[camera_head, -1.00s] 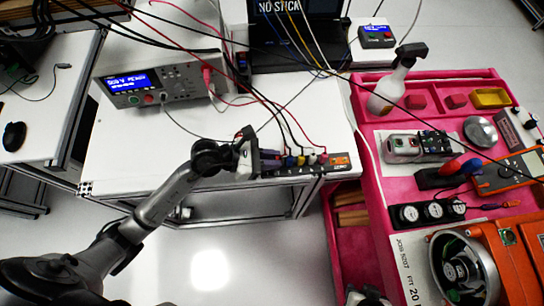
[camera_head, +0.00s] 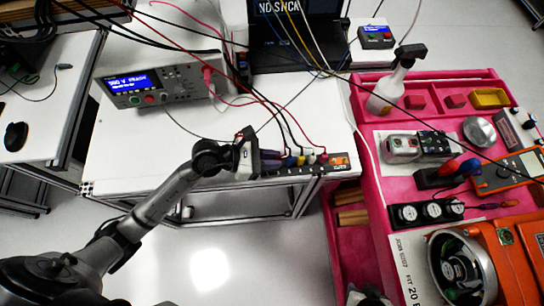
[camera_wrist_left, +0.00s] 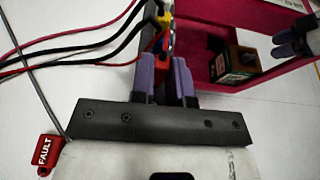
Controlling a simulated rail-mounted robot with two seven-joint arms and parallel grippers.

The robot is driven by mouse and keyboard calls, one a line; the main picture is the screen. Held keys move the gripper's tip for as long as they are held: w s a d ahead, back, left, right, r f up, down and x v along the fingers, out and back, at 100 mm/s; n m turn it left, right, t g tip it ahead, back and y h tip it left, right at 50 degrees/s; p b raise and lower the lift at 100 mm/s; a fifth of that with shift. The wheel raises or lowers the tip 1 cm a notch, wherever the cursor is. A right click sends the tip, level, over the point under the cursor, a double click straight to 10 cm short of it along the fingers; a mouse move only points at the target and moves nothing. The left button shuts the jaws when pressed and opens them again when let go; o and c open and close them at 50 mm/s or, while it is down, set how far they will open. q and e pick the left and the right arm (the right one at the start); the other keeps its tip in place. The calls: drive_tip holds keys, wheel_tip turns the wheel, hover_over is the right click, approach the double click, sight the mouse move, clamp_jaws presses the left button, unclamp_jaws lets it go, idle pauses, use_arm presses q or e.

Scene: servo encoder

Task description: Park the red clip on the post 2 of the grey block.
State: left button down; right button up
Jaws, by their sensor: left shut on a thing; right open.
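My left gripper (camera_head: 268,160) is at the front edge of the white bench, at the left end of the row of coloured clips. Its purple fingers (camera_wrist_left: 164,78) are shut on a red clip (camera_wrist_left: 159,44), mostly hidden between them. The block (camera_head: 300,170) lies along the edge, largely covered by blue, yellow, white and red clips with leads; I cannot read its post numbers. Whether the held clip touches a post is unclear. My right gripper (camera_head: 368,299) is partly in view at the bottom; its open fingers also show in the left wrist view (camera_wrist_left: 297,43).
A tester (camera_head: 160,78) with a lit display stands on the bench, and loose red and black leads cross above it. A pink cart (camera_head: 375,190) on the right holds a spray bottle (camera_head: 390,92), a multimeter (camera_head: 512,172) and an orange fan unit (camera_head: 510,260). A red FAULT tag (camera_wrist_left: 47,151) shows lower left.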

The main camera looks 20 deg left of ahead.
use_arm(q)
drive_tip(key=shift+f, duration=0.25)
idle(0.5)
drive_tip(key=c, duration=1)
unclamp_jaws()
drive_tip(key=shift+c, duration=0.2)
drive_tip(key=shift+r, duration=0.2)
wheel_tip(320, 180, up, 7)
drive_tip(key=p, duration=0.6)
drive_tip(key=shift+f, duration=0.15)
